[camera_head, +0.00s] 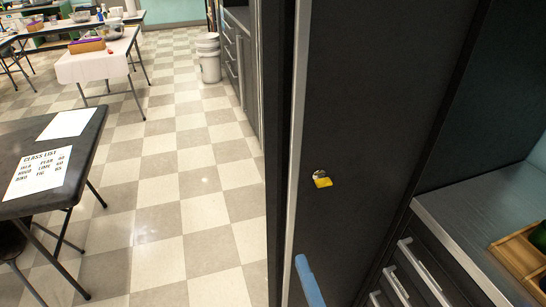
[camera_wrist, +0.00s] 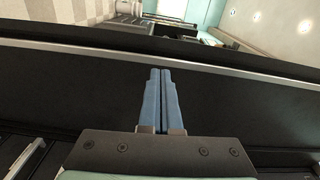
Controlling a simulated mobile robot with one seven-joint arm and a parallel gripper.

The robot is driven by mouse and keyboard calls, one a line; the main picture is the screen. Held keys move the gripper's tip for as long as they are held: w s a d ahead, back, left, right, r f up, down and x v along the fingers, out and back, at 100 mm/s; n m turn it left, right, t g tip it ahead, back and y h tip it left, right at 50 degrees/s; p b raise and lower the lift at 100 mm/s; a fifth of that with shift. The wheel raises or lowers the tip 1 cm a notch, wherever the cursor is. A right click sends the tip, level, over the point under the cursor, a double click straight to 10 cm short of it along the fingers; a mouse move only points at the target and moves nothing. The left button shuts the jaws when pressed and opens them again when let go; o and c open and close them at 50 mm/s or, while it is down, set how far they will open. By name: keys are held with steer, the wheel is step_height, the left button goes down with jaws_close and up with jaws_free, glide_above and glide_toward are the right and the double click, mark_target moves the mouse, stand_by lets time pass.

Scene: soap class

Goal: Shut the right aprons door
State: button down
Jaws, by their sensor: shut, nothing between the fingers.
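A tall dark door panel (camera_head: 365,130) with a pale metal strip along its left edge fills the middle of the head view. A small yellow tag or lock with a round metal part (camera_head: 321,180) sits on its face. I cannot tell how far the door stands open. My gripper (camera_head: 309,282) shows as a blue finger at the bottom, in front of the panel near its metal strip. In the wrist view my gripper (camera_wrist: 162,71) is shut and empty, its blue fingers over the dark panel (camera_wrist: 90,85) and pointing at the metal strip. Contact is unclear.
A counter (camera_head: 450,215) with drawers (camera_head: 415,275) and a wooden tray (camera_head: 525,255) stands at the right. Dark drawers (camera_head: 238,65) lie beyond the panel. A black table (camera_head: 70,155) with papers and a clothed table (camera_head: 95,65) stand left. Checkered floor (camera_head: 190,180) between is clear.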

steer(key=p, duration=0.4)
glide_toward(275, 194)
steer(key=shift+m, duration=0.3)
steer(key=x, duration=0.7)
steer(key=shift+b, duration=0.3)
